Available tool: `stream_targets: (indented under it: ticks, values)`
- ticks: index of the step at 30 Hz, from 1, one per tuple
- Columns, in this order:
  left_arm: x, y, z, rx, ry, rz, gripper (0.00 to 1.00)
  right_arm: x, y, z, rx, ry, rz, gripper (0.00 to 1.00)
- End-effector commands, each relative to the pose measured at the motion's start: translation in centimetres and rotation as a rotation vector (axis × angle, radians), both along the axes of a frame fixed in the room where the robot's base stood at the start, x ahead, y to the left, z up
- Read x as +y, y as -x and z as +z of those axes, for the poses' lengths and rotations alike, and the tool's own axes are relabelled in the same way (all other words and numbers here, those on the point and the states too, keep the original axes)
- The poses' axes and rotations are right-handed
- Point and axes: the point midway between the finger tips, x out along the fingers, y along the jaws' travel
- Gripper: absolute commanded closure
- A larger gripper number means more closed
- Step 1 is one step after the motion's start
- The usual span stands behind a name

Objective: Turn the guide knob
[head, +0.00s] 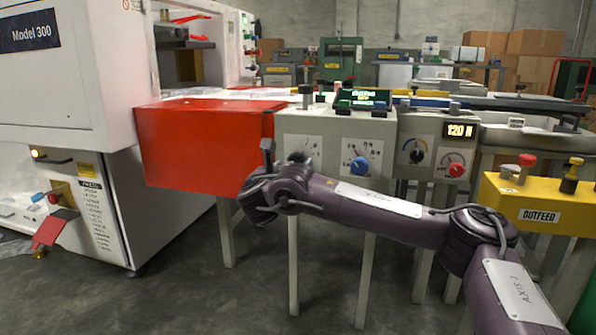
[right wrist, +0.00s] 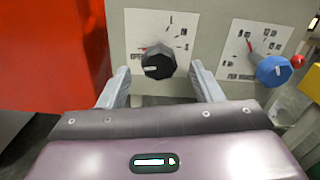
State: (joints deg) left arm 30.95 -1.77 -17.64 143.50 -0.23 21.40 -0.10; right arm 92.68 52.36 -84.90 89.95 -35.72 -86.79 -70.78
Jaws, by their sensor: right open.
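A black knob (right wrist: 158,62) with a pale pointer mark sits on a white dial plate on the grey control panel. It points roughly left. My right gripper (right wrist: 159,70) is open, with one grey finger on each side of the knob. I see a gap on both sides, and nothing is held. In the head view my right gripper (head: 283,158) is in front of the panel's left dial and partly hides it. A blue knob (head: 360,166) is to the right on the same panel, also in the right wrist view (right wrist: 273,70). Labels are unreadable, so I cannot tell which is the guide knob. My left gripper is out of view.
A red box-like cover (head: 205,140) stands left of the panel, close to my right gripper. Further right are a dark dial (head: 412,151), a red knob (head: 456,170) and a yellow OUTFEED box (head: 530,212). Open floor (head: 190,290) lies in front.

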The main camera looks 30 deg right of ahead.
Motion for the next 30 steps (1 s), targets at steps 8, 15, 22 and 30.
stream_targets:
  ticks: [8, 15, 22, 30]
  values:
    - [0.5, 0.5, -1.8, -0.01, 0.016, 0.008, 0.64, -3.3, -2.9, -0.3, -0.005, -0.004, -0.001, 0.41]
    - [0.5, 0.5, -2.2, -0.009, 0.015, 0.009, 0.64, -4.4, -3.8, 0.0, -0.004, -0.005, 0.001, 0.41]
    - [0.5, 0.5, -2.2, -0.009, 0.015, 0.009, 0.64, -4.4, -3.8, 0.0, -0.003, -0.004, 0.002, 0.43]
    - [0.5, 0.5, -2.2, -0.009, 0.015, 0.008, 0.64, -4.4, -3.8, 0.0, -0.002, -0.005, 0.002, 0.79]
